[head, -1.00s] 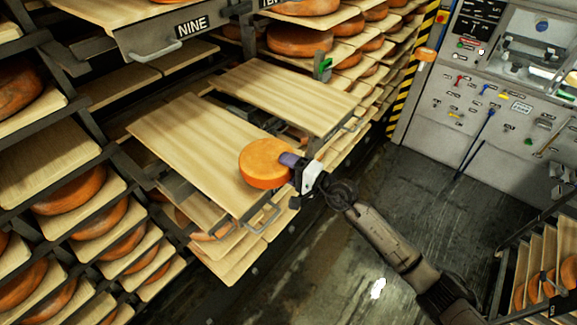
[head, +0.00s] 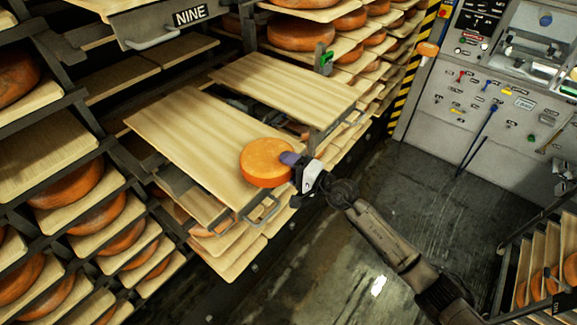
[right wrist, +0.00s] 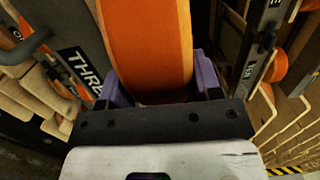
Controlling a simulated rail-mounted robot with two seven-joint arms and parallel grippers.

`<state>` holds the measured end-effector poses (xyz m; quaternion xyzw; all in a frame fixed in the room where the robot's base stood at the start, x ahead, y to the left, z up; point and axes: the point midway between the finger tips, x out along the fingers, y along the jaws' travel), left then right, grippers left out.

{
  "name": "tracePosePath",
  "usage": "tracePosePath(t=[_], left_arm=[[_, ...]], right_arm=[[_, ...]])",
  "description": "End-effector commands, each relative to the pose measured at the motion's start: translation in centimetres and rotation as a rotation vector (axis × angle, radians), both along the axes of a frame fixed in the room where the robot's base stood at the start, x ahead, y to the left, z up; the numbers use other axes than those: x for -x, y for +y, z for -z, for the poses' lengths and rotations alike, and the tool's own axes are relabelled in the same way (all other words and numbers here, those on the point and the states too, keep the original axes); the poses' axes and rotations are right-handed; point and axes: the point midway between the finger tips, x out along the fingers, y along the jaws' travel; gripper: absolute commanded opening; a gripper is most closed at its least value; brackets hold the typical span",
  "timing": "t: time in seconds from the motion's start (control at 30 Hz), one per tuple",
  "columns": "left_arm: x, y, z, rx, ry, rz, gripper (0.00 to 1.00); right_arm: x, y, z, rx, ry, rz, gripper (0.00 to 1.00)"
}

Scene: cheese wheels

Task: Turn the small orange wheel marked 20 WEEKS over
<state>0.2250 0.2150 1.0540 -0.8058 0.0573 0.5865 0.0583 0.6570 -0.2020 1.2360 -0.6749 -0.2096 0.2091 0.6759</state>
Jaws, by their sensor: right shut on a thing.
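The small orange wheel (head: 265,158) is at the right edge of the pulled-out pale board in the head view, with a plain round face and part of its rim showing. No 20 WEEKS marking can be read on it. My right gripper (head: 288,159) is shut on the wheel from the right side. In the right wrist view the wheel (right wrist: 148,45) fills the space between the purple fingers. I cannot tell whether it rests on the board or is held just above it. My left gripper is not in view.
The wooden board (head: 190,130) lies clear to the left of the wheel. A second board (head: 285,90) is behind it, with a gap between. A metal handle (head: 265,210) is just below the wheel. Racks of larger wheels (head: 300,35) stand around, and a control panel (head: 500,110) is at right.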

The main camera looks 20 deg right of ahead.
Motion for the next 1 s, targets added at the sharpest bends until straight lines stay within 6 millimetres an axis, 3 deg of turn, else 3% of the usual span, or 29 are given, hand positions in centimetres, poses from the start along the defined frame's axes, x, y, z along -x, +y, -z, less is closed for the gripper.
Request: tracePosePath(t=[0.57, 0.6, 0.87, 1.0], left_arm=[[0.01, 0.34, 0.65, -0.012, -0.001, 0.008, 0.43], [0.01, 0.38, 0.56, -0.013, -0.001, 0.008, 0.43], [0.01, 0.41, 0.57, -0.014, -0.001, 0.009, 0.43], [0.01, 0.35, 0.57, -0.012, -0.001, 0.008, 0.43]], right_arm=[[-0.06, -0.04, 0.10, -0.003, -0.009, 0.001, 0.00], [-0.07, -0.04, 0.01, -0.003, -0.009, 0.001, 0.62], [-0.03, -0.01, 0.26, -0.001, -0.004, 0.001, 0.87], [-0.02, -0.01, 0.35, 0.000, -0.002, 0.000, 0.88]])
